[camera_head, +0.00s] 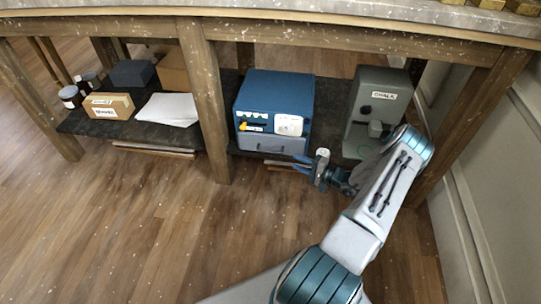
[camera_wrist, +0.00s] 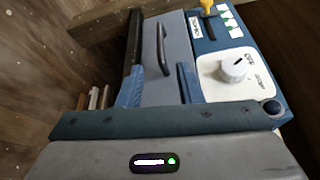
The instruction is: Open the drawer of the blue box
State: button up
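The blue box (camera_head: 275,100) stands on the low shelf under the console. Its grey drawer (camera_head: 270,143) is at the bottom of its front and looks shut. In the wrist view the grey drawer front (camera_wrist: 178,50) carries a dark bar handle (camera_wrist: 162,48). My gripper (camera_head: 300,163) is at the lower right of the box front. In the wrist view my gripper (camera_wrist: 160,75) is open, with one blue finger to each side of the handle's line. The handle lies ahead of the fingertips; I cannot tell whether they touch anything.
A grey-green chalk dispenser (camera_head: 378,105) stands right of the box, close to my arm. A wooden post (camera_head: 205,100) rises left of the box. The shelf (camera_head: 140,128) beyond it holds boxes, papers and jars. The wooden floor (camera_head: 150,230) in front is clear.

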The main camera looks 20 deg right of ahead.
aim_at(270, 152)
jog(key=b+x, duration=0.3)
jog(key=x, duration=0.9)
jog(key=shift+w+a, duration=0.35)
jog(key=shift+w, duration=0.2)
grip_shut()
